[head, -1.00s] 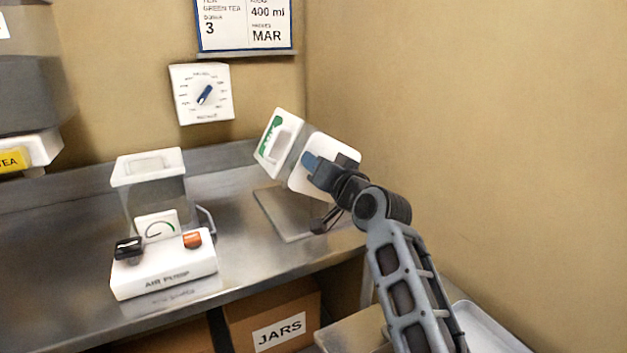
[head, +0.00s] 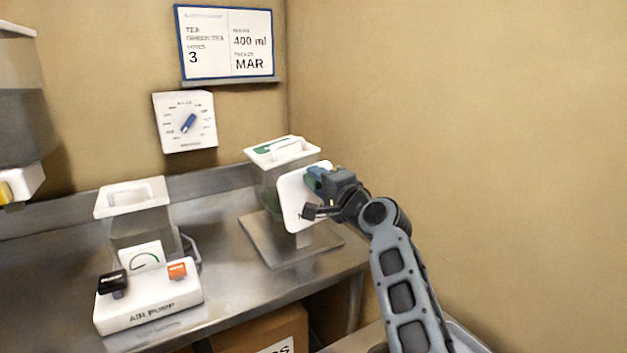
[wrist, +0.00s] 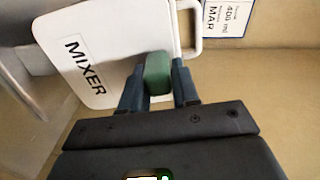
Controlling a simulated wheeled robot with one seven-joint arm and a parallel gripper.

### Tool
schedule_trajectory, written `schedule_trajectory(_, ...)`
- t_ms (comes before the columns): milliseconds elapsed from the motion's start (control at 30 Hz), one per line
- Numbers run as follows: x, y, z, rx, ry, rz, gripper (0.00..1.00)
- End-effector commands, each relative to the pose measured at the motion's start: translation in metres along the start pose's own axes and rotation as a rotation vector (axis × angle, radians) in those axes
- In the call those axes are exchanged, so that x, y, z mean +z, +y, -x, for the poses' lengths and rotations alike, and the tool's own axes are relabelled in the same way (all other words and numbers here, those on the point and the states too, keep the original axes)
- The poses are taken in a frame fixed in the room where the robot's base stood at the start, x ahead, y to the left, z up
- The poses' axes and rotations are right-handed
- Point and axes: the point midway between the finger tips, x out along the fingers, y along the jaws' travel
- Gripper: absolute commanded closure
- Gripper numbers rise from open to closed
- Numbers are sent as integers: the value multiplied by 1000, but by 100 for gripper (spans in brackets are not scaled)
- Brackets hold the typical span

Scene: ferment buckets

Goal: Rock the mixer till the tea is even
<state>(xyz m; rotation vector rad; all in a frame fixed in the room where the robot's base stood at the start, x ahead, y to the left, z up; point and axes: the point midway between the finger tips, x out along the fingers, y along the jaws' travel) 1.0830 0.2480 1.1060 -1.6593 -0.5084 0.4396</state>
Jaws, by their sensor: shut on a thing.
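The mixer (head: 296,202) stands at the back right of the steel counter, on a flat metal base plate (head: 275,247). It has a clear vessel with a white lid (head: 281,151) and a white side plate, and now looks close to upright. In the wrist view the plate (wrist: 125,35) reads MIXER. My gripper (head: 316,182) is at the plate's right side, and in the wrist view its blue fingers (wrist: 158,85) are shut on a green knob (wrist: 158,73) on the plate. The tea inside is too dim to judge.
An air pump (head: 150,303) with a black knob and an orange switch stands at the front left, with a clear lidded container (head: 137,217) behind it. A dial (head: 186,122) and a tea card (head: 226,42) hang on the wall. The right wall is close to my arm.

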Motion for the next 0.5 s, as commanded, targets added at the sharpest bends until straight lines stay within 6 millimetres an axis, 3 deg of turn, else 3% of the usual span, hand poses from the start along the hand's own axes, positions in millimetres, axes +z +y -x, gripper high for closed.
schedule_trajectory(500,-9,3,0,1,2,-145,100)
